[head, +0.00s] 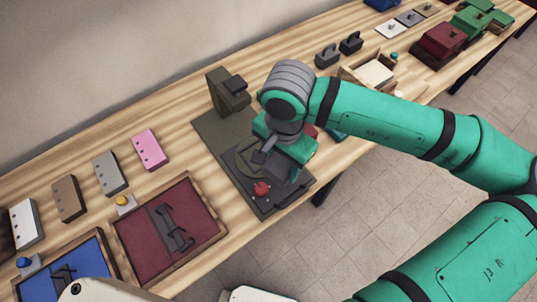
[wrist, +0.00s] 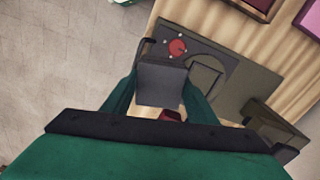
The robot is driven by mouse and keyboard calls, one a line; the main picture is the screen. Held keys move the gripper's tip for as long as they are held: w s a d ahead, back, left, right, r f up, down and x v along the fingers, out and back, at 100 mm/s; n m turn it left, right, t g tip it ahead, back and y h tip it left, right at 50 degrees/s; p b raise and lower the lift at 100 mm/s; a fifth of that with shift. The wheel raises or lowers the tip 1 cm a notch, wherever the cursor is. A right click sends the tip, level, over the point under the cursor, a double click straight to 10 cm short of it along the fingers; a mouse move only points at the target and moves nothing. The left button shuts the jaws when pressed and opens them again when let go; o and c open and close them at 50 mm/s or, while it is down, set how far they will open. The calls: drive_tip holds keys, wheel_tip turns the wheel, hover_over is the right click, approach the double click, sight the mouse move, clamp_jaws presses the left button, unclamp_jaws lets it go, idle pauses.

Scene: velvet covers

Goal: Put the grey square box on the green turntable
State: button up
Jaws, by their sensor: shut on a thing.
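A dark grey square box (wrist: 160,82) is between the two green fingers of my gripper (wrist: 158,98) in the wrist view, and the gripper is shut on it. The olive-green turntable (wrist: 222,72) is a round disc on a dark machine base, with a square outline on it. In the wrist view the box covers part of the base beside the disc. In the head view my gripper (head: 280,160) is over the machine and hides part of the turntable (head: 243,160). The height of the box above it is hard to tell.
A red knob (head: 262,188) is on the base, and an olive upright post (head: 228,92) stands at its back. A maroon tray (head: 126,228) with dark spectacles lies to the left. Several coloured blocks stand behind it. A wooden box (head: 348,76) is to the right.

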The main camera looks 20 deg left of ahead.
drive_tip(key=w+d+r+m, duration=0.1)
drive_tip(key=w+d+m, duration=0.25)
drive_tip(key=w, duration=0.75)
drive_tip(key=shift+n, duration=0.45)
drive_tip(key=a+f, duration=0.2)
drive_tip(key=a, duration=0.2)
drive_tip(key=s+a+f, duration=0.1)
drive_tip(key=a+f, duration=0.5)
drive_tip(key=a, duration=0.1)
drive_tip(key=shift+s+a+f, duration=0.1)
drive_tip(key=shift+s+a, duration=0.2)
drive_tip(key=shift+s, duration=0.05)
drive_tip(key=shift+a+f, duration=0.25)
drive_tip(key=shift+f, duration=0.05)
drive_tip(key=shift+s+a+f, duration=0.1)
drive_tip(key=shift+a+f, duration=0.05)
drive_tip(key=shift+f, duration=0.8)
drive_tip(key=shift+a+f, duration=0.1)
drive_tip(key=shift+f, duration=0.8)
drive_tip(key=shift+f, duration=0.1)
drive_tip(key=o, duration=1.2)
